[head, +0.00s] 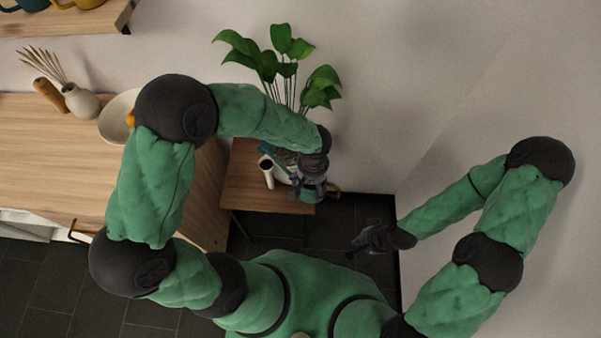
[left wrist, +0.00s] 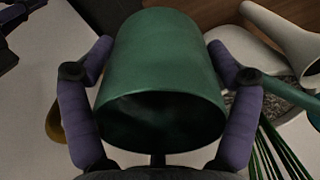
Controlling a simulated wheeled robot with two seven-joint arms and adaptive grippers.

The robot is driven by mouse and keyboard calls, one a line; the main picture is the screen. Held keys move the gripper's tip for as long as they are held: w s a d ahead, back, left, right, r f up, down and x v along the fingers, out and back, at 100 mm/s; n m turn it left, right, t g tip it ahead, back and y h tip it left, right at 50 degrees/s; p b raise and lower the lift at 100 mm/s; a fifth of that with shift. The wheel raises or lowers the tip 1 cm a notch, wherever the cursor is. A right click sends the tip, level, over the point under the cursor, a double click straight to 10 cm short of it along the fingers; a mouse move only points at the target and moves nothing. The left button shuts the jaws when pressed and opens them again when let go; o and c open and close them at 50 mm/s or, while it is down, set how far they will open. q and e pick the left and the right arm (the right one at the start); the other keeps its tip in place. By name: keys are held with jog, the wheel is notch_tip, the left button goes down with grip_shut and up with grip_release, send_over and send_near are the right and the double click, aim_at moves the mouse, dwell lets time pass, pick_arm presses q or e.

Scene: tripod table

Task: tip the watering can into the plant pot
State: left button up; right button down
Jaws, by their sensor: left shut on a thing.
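The green watering can (left wrist: 165,60) is between the two fingers of my left gripper (head: 311,176), which is shut on its body. Its dark open end faces the wrist camera. A teal spout (left wrist: 288,92) reaches right in the wrist view, and a yellow handle (head: 331,190) shows at the other side. The white plant pot (head: 281,174) is on the small table, mostly hidden by my left gripper. The wrist view shows its pebbles (left wrist: 229,101) and green stems, with the spout close by. My right gripper (head: 368,241) is away from the table; its finger opening is unclear.
The small wooden table (head: 245,193) stands by the wall. The plant's leaves (head: 290,65) rise behind my left forearm. A white flared tube (head: 266,172) stands at the pot. A wooden cabinet (head: 50,150) at left bears a vase (head: 82,103) and a bowl (head: 116,115).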

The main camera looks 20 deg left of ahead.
pick_arm(q)
jog(key=shift+d, duration=0.3)
jog(key=shift+f+b, duration=1.35)
jog(key=shift+f, duration=0.7)
jog(key=shift+d+r+h+p, duration=0.3)
jog(key=shift+r+h+p, duration=0.45)
jog(key=shift+p, duration=1.3)
jog(key=shift+r, duration=0.15)
jog(key=shift+s+d+r+h+p, duration=0.15)
jog(key=shift+r+p, duration=0.3)
jog(key=shift+p, duration=0.6)
jog(key=shift+w+d+r+h+p, duration=0.15)
jog(key=shift+r+p, duration=0.3)
jog(key=shift+p, duration=0.6)
jog(key=shift+s, duration=0.1)
jog(key=shift+d+r+g+h+p, duration=0.1)
jog(key=shift+r+g+h+p, duration=0.35)
jog(key=shift+p, duration=1.45)
jog(key=shift+r, duration=0.25)
